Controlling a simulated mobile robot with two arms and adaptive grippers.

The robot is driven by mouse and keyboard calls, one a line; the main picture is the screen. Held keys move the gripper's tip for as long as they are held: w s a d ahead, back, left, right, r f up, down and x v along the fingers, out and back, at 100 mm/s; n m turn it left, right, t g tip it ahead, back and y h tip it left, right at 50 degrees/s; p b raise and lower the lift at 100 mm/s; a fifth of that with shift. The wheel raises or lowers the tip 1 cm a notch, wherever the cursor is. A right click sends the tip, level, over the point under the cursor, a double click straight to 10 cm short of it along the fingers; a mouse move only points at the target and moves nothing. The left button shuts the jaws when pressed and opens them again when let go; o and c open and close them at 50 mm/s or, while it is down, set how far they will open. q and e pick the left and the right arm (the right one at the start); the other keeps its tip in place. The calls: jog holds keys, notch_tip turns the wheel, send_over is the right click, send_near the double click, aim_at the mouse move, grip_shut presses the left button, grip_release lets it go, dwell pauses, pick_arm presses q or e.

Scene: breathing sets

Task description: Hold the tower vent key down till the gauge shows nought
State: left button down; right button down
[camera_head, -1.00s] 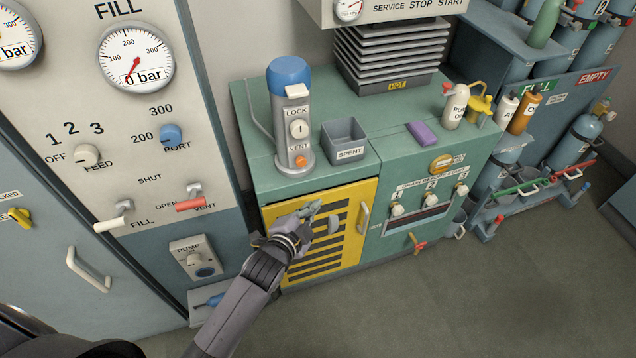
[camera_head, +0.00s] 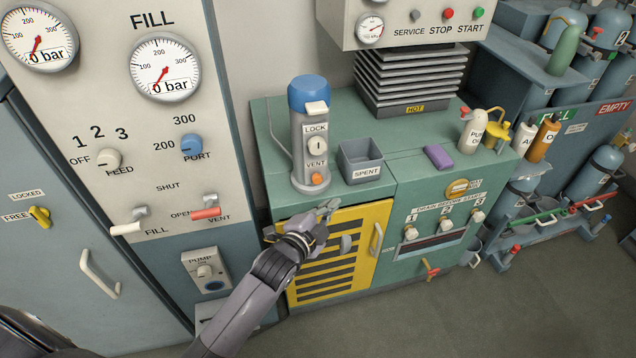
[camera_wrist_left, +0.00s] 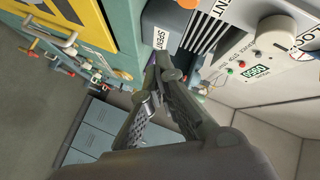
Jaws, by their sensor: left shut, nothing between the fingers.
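The tower (camera_head: 309,140) is a grey upright cylinder with a blue cap, standing on the green counter. It carries a white LOCK dial (camera_head: 317,146) and, low on its front, the orange vent key (camera_head: 317,179), standing free. My left gripper (camera_head: 328,207) is shut and empty, below the key near the counter's front edge, apart from the tower. In the left wrist view its fingertips (camera_wrist_left: 160,65) meet and touch nothing visible. Two large gauges, one left (camera_head: 38,38) and the FILL one (camera_head: 164,68), have red needles near 0. My right gripper is not in view.
A grey SPENT bin (camera_head: 361,161) stands right of the tower. The yellow slatted door (camera_head: 345,255) lies below the counter edge. A finned block marked HOT (camera_head: 410,75) stands behind. A purple block (camera_head: 438,156) and bottles (camera_head: 472,130) are further right.

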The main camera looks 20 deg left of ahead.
aim_at(317, 179)
pick_arm(q)
jog(key=w+a, duration=0.2)
jog(key=w, duration=0.1)
jog(key=w+a+b, duration=0.1)
jog(key=shift+w, duration=0.3)
jog(key=shift+a, duration=0.1)
dwell(1.2)
jog(key=shift+w+a, duration=0.2)
jog(key=shift+w, duration=0.15)
